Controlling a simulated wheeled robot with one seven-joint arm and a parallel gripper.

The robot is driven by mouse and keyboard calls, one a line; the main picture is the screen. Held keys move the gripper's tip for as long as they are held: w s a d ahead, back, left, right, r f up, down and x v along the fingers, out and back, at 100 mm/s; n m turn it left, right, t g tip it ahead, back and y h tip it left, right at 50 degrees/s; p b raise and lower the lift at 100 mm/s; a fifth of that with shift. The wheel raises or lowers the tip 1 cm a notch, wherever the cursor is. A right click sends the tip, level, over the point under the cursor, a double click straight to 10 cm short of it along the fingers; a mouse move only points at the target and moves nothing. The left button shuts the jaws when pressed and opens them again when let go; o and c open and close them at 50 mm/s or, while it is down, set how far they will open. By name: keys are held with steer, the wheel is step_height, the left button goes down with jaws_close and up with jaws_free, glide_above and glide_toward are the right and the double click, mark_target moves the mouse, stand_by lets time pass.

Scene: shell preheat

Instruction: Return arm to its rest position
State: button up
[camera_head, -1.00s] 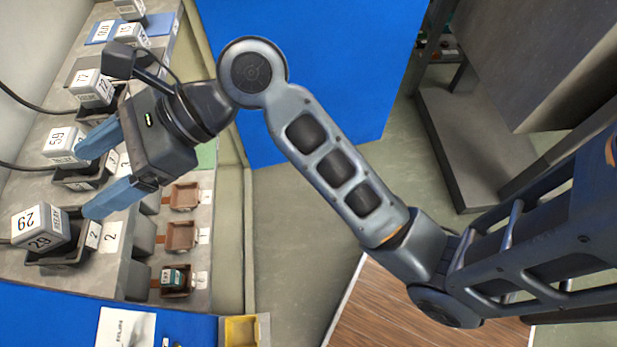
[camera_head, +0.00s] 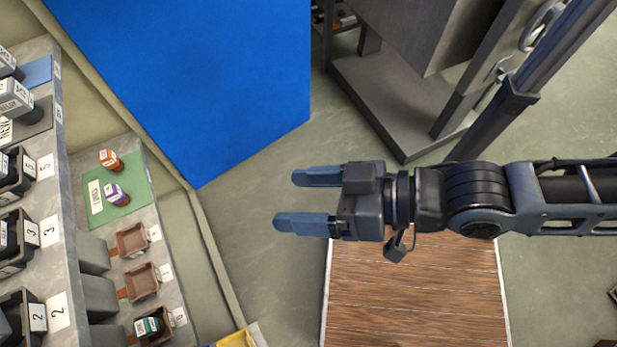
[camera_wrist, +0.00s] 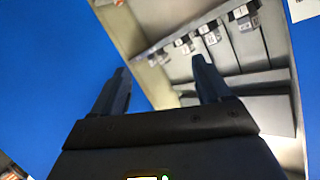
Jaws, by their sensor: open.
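My gripper (camera_head: 305,202) is in the middle of the head view, pointing left, with its two blue fingers apart and nothing between them. It hangs over the grey floor, just beyond the top left of a brown wooden surface (camera_head: 415,290). My arm stretches from it to the right edge. In the wrist view my gripper's fingers (camera_wrist: 160,85) are dark and spread, with blue and a shelf in the distance beyond them.
A grey workbench (camera_head: 60,210) runs along the left, with numbered dark bins. On its lower shelf are brown trays (camera_head: 132,240) and a green mat (camera_head: 133,200) with two small bottles. A blue panel (camera_head: 200,80) stands behind. A grey cabinet (camera_head: 400,100) is at upper right.

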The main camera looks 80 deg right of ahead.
steer(key=s+r+n, duration=0.1)
steer(key=n, duration=0.1)
steer(key=s+d+r+n, duration=0.1)
steer(key=s+n, duration=0.1)
steer(key=shift+r+y, duration=0.2)
steer(key=shift+y, duration=0.1)
